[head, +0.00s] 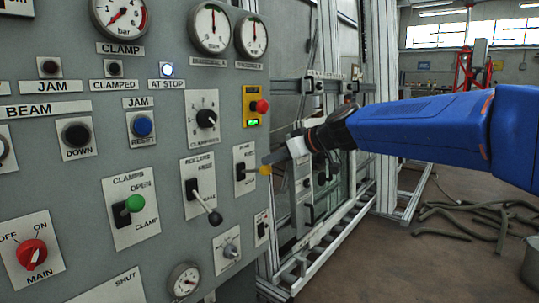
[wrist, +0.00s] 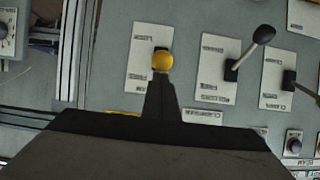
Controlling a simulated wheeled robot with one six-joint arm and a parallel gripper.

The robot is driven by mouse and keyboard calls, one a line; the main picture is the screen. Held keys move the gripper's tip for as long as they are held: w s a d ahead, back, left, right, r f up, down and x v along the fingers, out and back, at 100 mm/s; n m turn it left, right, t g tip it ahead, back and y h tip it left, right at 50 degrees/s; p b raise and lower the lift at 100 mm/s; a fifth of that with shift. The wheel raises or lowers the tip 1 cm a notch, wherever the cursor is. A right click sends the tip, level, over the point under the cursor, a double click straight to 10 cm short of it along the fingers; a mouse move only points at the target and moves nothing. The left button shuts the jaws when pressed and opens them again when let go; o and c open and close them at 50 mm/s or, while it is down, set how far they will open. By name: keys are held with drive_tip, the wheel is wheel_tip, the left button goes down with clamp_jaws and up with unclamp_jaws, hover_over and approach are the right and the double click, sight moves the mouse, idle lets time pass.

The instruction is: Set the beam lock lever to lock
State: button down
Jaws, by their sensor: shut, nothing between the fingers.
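A lever with a yellow ball knob (head: 265,170) sits on a white plate (head: 245,165) at the right edge of the grey panel. Its lettering is too small to read, so I cannot confirm it is the beam lock lever. In the wrist view the same yellow knob (wrist: 163,62) stands before its plate (wrist: 141,60), and the panel appears upside down. My gripper (head: 269,158) is shut and empty, its tip just beside and above the knob in the head view. In the wrist view the dark fingers (wrist: 161,84) end at the knob; I cannot tell whether they touch.
A black-knobbed roller lever (head: 205,204) stands left of the yellow one, with a green clamp lever (head: 134,203) further left. A yellow box with a red button (head: 262,106) is above. Metal framework (head: 330,220) stands right of the panel; hoses (head: 480,215) lie on the floor.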

wheel_tip(320, 180, down, 7)
drive_tip(key=s+d, duration=0.1)
drive_tip(key=shift+d+f, duration=0.15)
drive_tip(key=shift+d, duration=0.05)
drive_tip(key=shift+r, duration=0.2)
drive_tip(key=shift+r, duration=0.6)
idle(0.3)
